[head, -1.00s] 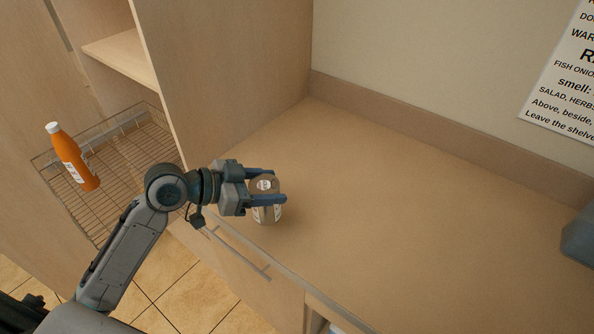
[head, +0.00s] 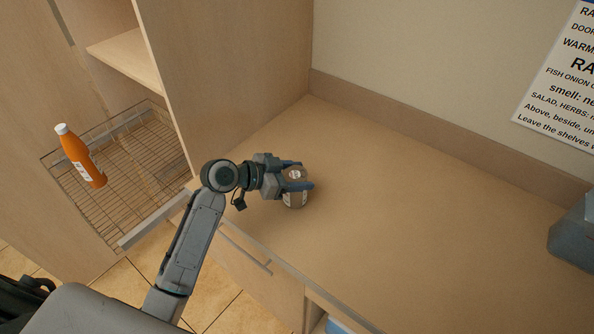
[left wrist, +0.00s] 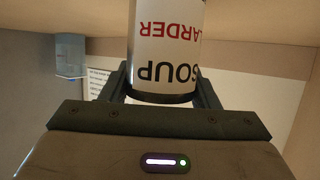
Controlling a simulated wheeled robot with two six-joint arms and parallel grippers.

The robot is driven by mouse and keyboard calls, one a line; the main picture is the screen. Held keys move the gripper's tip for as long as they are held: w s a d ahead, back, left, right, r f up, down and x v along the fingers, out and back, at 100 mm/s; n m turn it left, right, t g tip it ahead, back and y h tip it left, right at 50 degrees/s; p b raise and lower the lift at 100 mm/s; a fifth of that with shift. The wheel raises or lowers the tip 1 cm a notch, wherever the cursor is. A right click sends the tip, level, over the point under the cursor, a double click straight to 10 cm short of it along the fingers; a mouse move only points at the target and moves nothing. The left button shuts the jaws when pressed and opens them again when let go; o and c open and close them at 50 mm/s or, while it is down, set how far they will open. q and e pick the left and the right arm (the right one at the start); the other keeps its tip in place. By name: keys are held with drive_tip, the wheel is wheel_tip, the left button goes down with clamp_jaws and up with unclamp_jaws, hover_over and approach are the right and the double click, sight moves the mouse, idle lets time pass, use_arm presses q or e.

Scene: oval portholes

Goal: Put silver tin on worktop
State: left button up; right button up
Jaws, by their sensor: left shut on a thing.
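The silver tin (head: 296,199) is at the left part of the worktop (head: 400,220) in the head view. My left gripper (head: 298,174) is shut on it, with a blue finger on either side. In the left wrist view the tin (left wrist: 166,45) stands between the fingers and its label reads "SOUP" and "LARDER", upside down in the picture. I cannot tell whether the tin's base touches the worktop or is slightly above it. My right gripper is not in view.
An orange bottle (head: 80,157) stands in a pulled-out wire basket (head: 120,205) at the left. A tall cabinet side panel (head: 230,70) borders the worktop. A grey container (head: 573,238) is at the right edge. The worktop's middle is clear.

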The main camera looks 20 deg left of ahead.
use_arm(q)
drive_tip(key=o, duration=0.8)
drive_tip(key=shift+f, duration=0.2)
drive_tip(key=o, duration=0.5)
drive_tip(key=shift+r, duration=0.1)
drive_tip(key=shift+r, duration=0.1)
drive_tip(key=shift+s+a+r, duration=0.1)
drive_tip(key=shift+s+a, duration=0.15)
drive_tip(key=shift+a, duration=0.1)
drive_tip(key=shift+b+v, duration=1.85)
drive_tip(key=shift+v, duration=3.7)
